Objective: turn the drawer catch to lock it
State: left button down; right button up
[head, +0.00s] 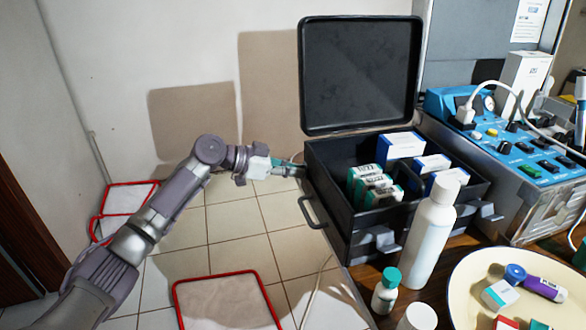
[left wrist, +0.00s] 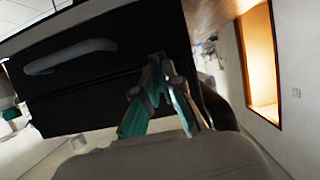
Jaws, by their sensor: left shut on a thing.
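A black case (head: 335,210) with its lid (head: 360,75) raised stands on the wooden table. It holds several boxes and green-and-white packs. A handle (head: 311,212) sits on its left side. My left gripper (head: 291,169) reaches in from the left and is shut at the far end of that side, on a small grey catch. In the left wrist view the teal-backed fingers (left wrist: 158,72) close together against the dark case wall (left wrist: 110,85), with the pale handle (left wrist: 70,56) to the left. The fingers mostly hide the catch, and its angle cannot be told. My right gripper is not in view.
A blue control unit (head: 535,165) is at the right.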

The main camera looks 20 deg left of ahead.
pick_arm(q)
jog(key=shift+f, duration=0.1)
dwell(0.3)
jog(key=c, duration=1.3)
grip_release()
jog(key=shift+a, duration=0.1)
jog(key=v, duration=1.2)
